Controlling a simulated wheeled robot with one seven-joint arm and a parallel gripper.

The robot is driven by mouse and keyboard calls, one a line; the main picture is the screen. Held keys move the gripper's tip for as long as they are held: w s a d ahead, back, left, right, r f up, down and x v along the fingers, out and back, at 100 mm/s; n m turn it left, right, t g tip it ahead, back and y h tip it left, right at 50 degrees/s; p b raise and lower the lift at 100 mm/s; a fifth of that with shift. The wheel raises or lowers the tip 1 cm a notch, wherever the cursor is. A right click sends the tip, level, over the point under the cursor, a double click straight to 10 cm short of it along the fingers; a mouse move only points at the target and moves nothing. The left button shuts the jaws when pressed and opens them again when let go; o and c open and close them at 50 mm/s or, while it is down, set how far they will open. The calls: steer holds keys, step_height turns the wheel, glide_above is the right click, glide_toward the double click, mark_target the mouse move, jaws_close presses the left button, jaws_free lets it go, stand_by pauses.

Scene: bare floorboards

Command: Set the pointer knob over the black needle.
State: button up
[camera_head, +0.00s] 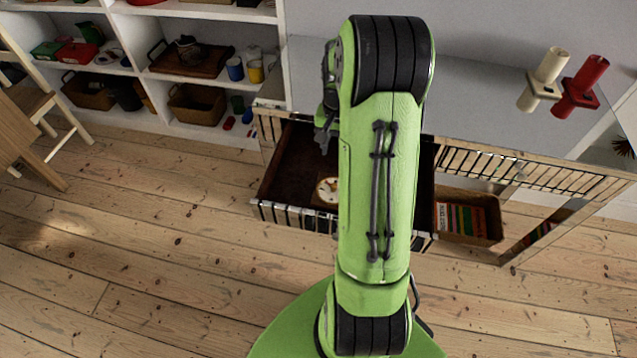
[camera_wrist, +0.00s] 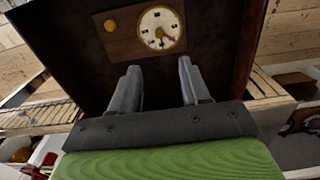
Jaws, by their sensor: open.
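A brown wooden board with a round white dial (camera_wrist: 150,34) lies inside the open drawer (camera_head: 284,170). The dial has black marks around its face and a small reddish pointer at lower right of its centre. Which part is the black needle is too small to tell. In the head view the dial (camera_head: 327,190) is partly hidden by my arm. My gripper (camera_wrist: 159,68) is open and empty, its fingers apart and pointing toward the board below the dial in the wrist view. It touches nothing visible.
The drawer's dark walls surround the board. A basket with books (camera_head: 467,220) is right of the drawer.

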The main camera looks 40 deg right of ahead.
mark_target(334, 185)
step_height(334, 185, down, 15)
steer(key=b, duration=0.4)
steer(key=shift+r, duration=0.2)
jaws_close()
